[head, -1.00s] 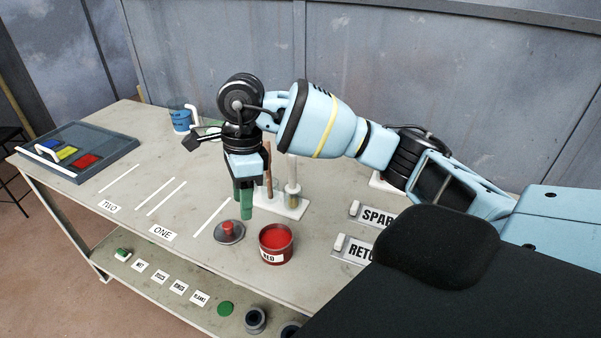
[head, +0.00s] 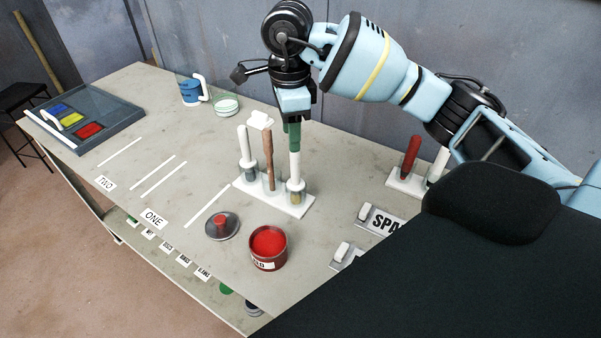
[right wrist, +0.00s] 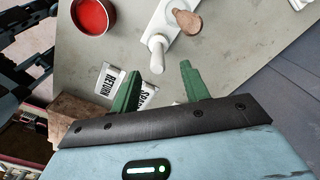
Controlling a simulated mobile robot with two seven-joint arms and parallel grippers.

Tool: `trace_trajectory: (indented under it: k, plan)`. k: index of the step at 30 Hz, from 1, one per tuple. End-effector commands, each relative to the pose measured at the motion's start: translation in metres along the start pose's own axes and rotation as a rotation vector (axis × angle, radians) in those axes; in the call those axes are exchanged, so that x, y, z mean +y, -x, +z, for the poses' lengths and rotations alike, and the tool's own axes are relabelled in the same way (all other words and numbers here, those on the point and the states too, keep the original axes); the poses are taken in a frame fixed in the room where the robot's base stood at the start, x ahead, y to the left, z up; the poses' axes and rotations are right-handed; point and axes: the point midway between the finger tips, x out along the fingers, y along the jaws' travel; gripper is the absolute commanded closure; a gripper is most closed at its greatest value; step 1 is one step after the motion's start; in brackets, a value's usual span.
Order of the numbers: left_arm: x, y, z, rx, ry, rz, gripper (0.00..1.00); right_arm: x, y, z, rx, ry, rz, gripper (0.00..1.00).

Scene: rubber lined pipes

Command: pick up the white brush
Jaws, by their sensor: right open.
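A white stand (head: 275,197) on the bench holds upright handles in clear jars. One white brush (head: 295,167) is at its right end, a second white handle (head: 244,142) at its left end, and a brown handle (head: 268,160) between them. My right gripper (head: 292,138) points down above the right-end white brush. The bristle end is down in the jar. My left gripper is not in view.
A red pot (head: 268,262) and a round lid (head: 222,228) stand in front of the stand. A second stand (head: 404,184) with red and white handles is to the right.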

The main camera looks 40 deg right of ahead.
Motion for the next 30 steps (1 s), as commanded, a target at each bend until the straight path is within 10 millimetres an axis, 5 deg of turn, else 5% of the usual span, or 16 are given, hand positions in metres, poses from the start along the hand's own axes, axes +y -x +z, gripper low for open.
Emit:
trace_trajectory:
  k: [17,30]
  plan:
    - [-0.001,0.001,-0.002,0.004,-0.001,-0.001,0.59,0.001,-0.029,-0.002,0.000,-0.001,0.001,0.54]
    - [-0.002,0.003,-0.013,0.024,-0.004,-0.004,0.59,0.004,-0.077,-0.008,-0.001,0.001,0.000,0.54]
